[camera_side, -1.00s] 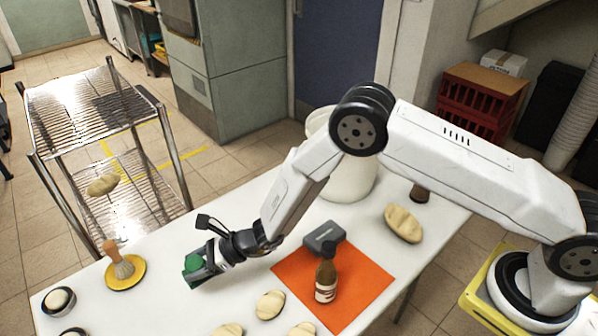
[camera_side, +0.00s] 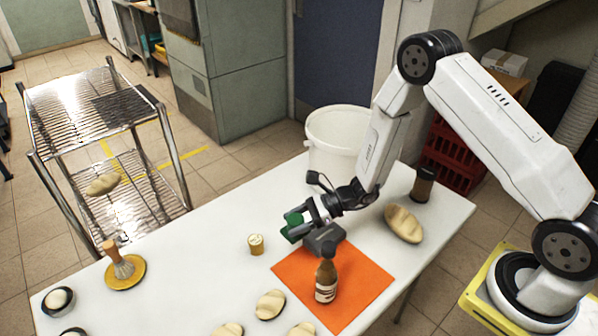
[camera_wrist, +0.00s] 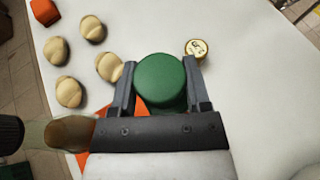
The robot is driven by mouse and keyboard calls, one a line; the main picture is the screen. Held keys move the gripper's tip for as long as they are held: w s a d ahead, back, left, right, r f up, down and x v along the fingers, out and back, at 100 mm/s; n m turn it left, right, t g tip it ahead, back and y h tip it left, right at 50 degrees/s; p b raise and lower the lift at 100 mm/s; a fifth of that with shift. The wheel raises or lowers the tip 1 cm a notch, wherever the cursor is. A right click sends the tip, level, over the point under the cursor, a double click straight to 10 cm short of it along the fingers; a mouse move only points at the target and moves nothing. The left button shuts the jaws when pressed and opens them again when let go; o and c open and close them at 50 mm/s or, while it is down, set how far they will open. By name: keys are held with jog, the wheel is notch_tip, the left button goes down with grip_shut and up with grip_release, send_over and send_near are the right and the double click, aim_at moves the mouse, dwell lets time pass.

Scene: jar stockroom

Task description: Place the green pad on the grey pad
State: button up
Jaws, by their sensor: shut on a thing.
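My gripper (camera_side: 304,222) is shut on the green pad (camera_side: 291,228). In the wrist view the round green face of the pad (camera_wrist: 160,82) sits between the two fingers (camera_wrist: 160,88). I cannot tell the gap between the pads. The grey pad does not show in the wrist view.
A brown bottle (camera_side: 326,279) stands on the mat in front of the grey pad. A small cork-coloured jar (camera_side: 256,244) stands to the left. A bread loaf (camera_side: 403,223), dark jar (camera_side: 423,184) and white bucket (camera_side: 337,135) are behind and right. Several rolls lie in front.

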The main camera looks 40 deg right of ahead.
jog(key=s+d+r, duration=0.2)
jog(key=s+d, duration=0.3)
jog(key=s, duration=0.2)
jog(key=s+d+r, duration=0.3)
jog(key=s+d, duration=0.2)
jog(key=s, duration=0.2)
jog(key=shift+s+d, duration=0.15)
jog(key=shift+s, duration=0.05)
send_over(325, 234)
jog(key=s, duration=0.1)
notch_tip(325, 234, down, 9)
jog(key=shift+s+r, duration=0.1)
jog(key=shift+r, duration=0.05)
jog(key=shift+w+f, duration=0.3)
jog(key=shift+w+f, duration=0.25)
jog(key=shift+f, duration=1.6)
